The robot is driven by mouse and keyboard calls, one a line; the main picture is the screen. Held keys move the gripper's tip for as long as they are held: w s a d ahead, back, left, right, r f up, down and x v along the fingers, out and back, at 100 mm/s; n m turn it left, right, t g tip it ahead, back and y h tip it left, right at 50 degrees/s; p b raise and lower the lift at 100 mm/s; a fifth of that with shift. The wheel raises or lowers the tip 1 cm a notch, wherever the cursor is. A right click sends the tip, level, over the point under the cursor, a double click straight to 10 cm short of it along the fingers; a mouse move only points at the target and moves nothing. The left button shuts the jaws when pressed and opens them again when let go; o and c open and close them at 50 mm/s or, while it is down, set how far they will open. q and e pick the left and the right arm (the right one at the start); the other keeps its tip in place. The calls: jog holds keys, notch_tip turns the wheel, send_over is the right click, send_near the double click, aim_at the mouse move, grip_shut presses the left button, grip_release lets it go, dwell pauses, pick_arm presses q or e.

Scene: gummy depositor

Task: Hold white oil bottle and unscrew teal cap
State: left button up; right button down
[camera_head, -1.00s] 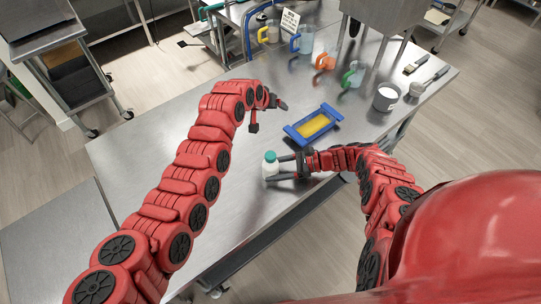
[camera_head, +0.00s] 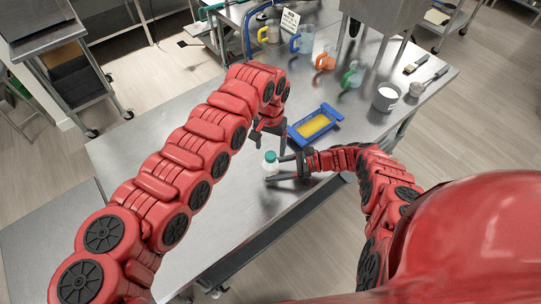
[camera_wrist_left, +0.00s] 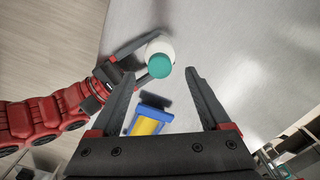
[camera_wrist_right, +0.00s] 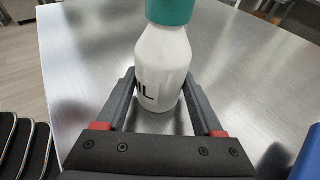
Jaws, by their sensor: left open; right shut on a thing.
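The white oil bottle (camera_wrist_right: 163,65) stands upright on the steel table, with the teal cap (camera_wrist_right: 170,10) on top. In the head view the bottle (camera_head: 270,168) and cap (camera_head: 270,156) are near the table's middle. My right gripper (camera_head: 285,168) is shut on the bottle's body from the right; its fingers (camera_wrist_right: 158,90) lie on both sides of it. My left gripper (camera_head: 270,138) is open and points down above and just behind the bottle. In the left wrist view the cap (camera_wrist_left: 159,66) lies between and beyond the open fingertips (camera_wrist_left: 162,75).
A blue-framed tray with a yellow inside (camera_head: 292,133) lies close behind the bottle. The table left of the bottle is clear.

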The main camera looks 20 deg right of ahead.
aim_at(270, 155)
pick_arm(q)
notch_tip(270, 155, down, 4)
jog(key=shift+f, duration=0.15)
grip_shut()
dwell(0.5)
dwell(1.0)
